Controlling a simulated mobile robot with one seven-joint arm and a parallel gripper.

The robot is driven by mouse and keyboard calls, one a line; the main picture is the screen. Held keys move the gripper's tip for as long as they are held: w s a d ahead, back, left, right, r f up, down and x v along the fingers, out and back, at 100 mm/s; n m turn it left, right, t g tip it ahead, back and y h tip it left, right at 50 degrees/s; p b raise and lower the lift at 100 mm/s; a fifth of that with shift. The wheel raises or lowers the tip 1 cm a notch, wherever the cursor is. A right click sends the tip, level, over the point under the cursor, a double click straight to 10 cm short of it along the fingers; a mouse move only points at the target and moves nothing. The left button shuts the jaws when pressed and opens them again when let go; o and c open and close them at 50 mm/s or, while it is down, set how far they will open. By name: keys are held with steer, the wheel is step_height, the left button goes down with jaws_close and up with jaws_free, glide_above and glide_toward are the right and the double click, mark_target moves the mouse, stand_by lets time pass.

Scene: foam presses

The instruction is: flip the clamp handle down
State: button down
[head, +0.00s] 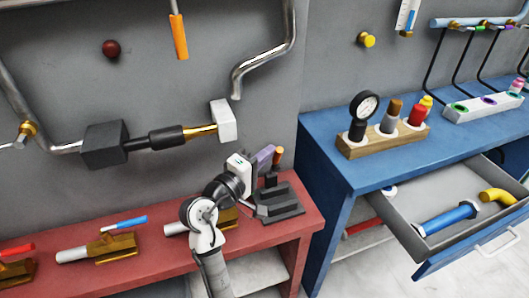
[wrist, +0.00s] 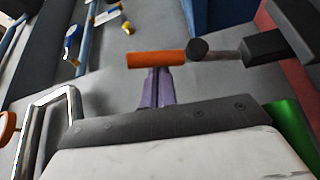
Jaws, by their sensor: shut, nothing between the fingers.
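A dark clamp (head: 279,200) stands at the right end of the red bench. Its orange-tipped handle (head: 278,157) points up in the head view. In the wrist view the orange handle grip (wrist: 156,60) lies across the picture, on a grey rod running right to a dark block (wrist: 275,45). My gripper (head: 264,155) has purple fingers, just left of the handle in the head view. In the wrist view my gripper (wrist: 157,75) is shut and empty, its tips right at the orange grip; I cannot tell whether they touch. My arm hides part of the clamp's left side.
The red bench (head: 190,262) also carries brass clamps with a blue handle (head: 124,223) and a red handle (head: 17,249). A pipe with a grey block (head: 104,144) runs along the wall behind. The blue bench (head: 330,170) stands at right with an open drawer (head: 405,235).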

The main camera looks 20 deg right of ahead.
steer(key=r+b+v, duration=0.1)
steer(key=b+v, duration=0.1)
steer(key=v, duration=1.1)
steer(key=shift+s+a+f+b, duration=0.2)
steer(key=shift+a+f+b, duration=0.1)
steer(key=shift+f, duration=0.15)
steer(key=w+d+m+p, duration=0.1)
steer(key=p, duration=0.1)
steer(key=w+d+m+h+p, duration=0.1)
steer(key=d+m+p, duration=0.1)
steer(key=shift+r, duration=0.1)
steer(key=shift+d, duration=0.1)
